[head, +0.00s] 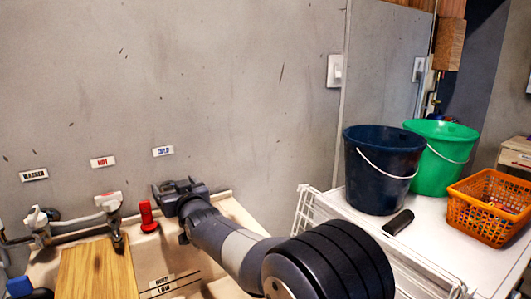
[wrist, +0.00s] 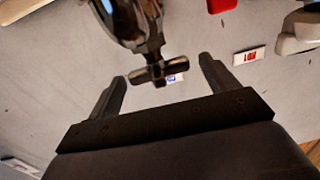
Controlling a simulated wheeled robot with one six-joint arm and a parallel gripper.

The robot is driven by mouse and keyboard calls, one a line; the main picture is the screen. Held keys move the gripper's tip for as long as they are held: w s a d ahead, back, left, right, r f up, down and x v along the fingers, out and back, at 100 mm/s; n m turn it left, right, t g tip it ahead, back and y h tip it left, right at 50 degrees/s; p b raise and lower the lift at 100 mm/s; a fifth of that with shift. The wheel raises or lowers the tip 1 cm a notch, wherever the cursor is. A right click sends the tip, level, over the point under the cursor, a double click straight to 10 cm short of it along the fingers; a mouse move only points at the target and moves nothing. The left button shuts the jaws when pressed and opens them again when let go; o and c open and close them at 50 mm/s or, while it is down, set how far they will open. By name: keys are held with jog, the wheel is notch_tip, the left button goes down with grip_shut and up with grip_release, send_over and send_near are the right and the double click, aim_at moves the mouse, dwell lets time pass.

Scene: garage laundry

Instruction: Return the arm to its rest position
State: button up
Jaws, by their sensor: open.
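My arm (head: 240,250) reaches from the lower right over the sink area toward the grey wall. My gripper (head: 178,188) is at its far end, just right of a red-handled tap (head: 147,217) and below the COLD label (head: 163,151). In the wrist view my gripper (wrist: 162,70) has its two dark fingers spread apart. A metal tap with a cross handle (wrist: 152,73) shows between and beyond the fingertips. I cannot tell if the fingers touch it. This tap is mostly hidden behind my gripper in the head view.
A HOT-labelled white-handled tap (head: 109,203) and another tap (head: 40,222) stand left. A wooden board (head: 95,270) lies at lower left. On the right, a white top (head: 440,250) holds a navy bucket (head: 380,175), green bucket (head: 445,155), orange basket (head: 487,208) and dark object (head: 398,222).

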jog(key=shift+w+d+r+n+g+y+p, duration=0.15)
jog(key=shift+n+g+y+p, duration=0.2)
jog(key=shift+p, duration=0.9)
jog(key=n+g+y+p, duration=0.2)
jog(key=p, duration=0.6)
jog(key=shift+g+y, duration=0.25)
jog(key=b+v, duration=0.1)
jog(key=v, duration=1)
jog(key=shift+f+b, duration=0.25)
jog(key=shift+b, duration=0.15)
jog(key=shift+f, duration=0.1)
